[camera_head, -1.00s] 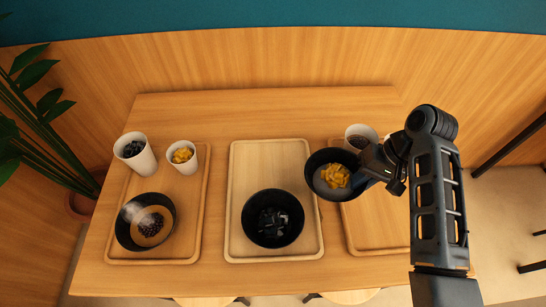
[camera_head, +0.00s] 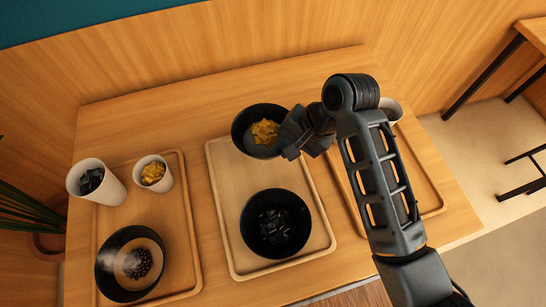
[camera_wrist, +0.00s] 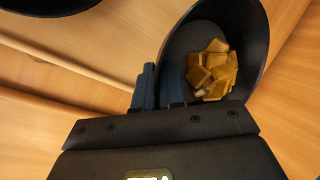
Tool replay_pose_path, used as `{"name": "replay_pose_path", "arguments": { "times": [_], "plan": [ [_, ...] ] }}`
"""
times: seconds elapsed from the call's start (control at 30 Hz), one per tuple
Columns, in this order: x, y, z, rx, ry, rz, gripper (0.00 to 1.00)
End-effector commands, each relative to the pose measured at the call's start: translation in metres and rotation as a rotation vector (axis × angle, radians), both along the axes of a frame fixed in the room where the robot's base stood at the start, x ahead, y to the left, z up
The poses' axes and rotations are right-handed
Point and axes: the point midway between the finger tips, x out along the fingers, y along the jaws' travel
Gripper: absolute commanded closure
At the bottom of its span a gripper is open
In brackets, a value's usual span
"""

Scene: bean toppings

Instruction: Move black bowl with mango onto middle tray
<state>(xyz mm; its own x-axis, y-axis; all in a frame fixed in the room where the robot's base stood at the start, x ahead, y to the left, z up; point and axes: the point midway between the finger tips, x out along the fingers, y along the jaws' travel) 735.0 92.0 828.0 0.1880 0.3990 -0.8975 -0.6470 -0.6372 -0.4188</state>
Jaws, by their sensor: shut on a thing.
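The black bowl with mango (camera_head: 243,142) is at the back of the middle tray (camera_head: 222,220) in the head view, with yellow mango cubes (camera_head: 265,131) inside. My gripper (camera_head: 286,140) is at its right side, shut on the rim. In the wrist view my gripper (camera_wrist: 158,88) pinches the wall of the bowl (camera_wrist: 252,50), which looks tilted there. The mango (camera_wrist: 212,72) stays inside. I cannot tell whether the bowl touches the tray or hangs above it. Another black bowl (camera_head: 250,230) with dark cubes stands on the front half of the middle tray.
The left tray (camera_head: 187,215) bears a black bowl (camera_head: 108,287) with dark berries, a white cup (camera_head: 112,190) of dark pieces and a cup (camera_head: 158,182) of mango. The right tray (camera_head: 425,190) is partly behind my arm, with a white cup (camera_head: 392,110) at its back.

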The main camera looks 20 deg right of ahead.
Motion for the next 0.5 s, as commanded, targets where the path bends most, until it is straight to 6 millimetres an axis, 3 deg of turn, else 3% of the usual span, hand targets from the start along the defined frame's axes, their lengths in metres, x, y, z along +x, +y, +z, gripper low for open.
{"name": "replay_pose_path", "arguments": {
  "times": [0.2, 0.5],
  "plan": [
    [0.000, 0.026, -0.015, 0.001, -0.001, 0.002, 1.00],
    [0.000, 0.028, -0.047, 0.000, 0.001, 0.001, 1.00]
  ]
}}
